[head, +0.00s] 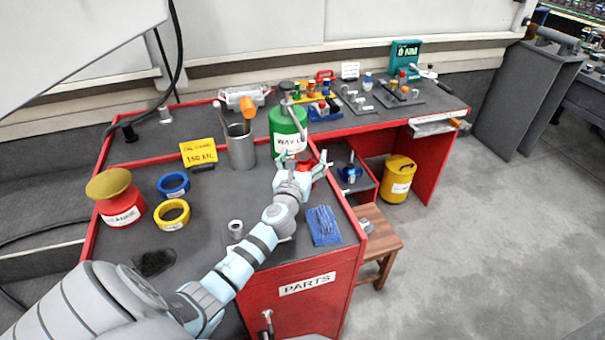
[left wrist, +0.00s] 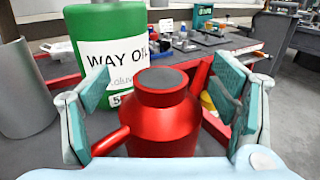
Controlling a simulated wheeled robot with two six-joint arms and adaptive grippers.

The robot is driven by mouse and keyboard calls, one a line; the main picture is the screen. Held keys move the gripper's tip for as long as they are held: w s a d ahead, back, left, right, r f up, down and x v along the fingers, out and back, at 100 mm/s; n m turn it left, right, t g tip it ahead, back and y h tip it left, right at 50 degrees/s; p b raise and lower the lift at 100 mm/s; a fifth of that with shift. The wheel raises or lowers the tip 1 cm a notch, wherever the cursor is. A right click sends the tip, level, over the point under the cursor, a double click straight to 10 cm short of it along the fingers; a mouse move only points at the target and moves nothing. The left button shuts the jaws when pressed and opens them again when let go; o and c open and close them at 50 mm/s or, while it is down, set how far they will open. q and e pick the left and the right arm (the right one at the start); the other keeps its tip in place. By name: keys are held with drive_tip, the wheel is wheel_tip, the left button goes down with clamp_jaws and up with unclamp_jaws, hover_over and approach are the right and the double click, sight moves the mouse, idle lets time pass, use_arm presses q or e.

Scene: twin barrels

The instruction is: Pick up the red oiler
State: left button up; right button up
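The red oiler (left wrist: 163,120) stands upright in the middle of the left wrist view, with a dark round top and a thin spout rising to the right. In the head view its red body (head: 314,174) shows partly behind my left gripper (head: 306,168), near the right edge of the red-edged bench. My left gripper's padded fingers also show in the left wrist view (left wrist: 163,108), spread wide on either side of the oiler. Gaps show between the pads and the body. My right gripper is not in view.
A green way oil jug (head: 285,128) stands close behind the oiler. A grey cup with tools (head: 241,152) is left of it. A blue cloth (head: 323,226) lies in front. Blue (head: 173,185) and yellow (head: 173,214) tape rolls lie further left.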

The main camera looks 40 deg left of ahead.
use_arm(q)
drive_tip(key=shift+s+d, duration=0.1)
drive_tip(key=shift+d, duration=0.05)
clamp_jaws()
drive_tip(key=shift+s, duration=0.1)
idle(0.3)
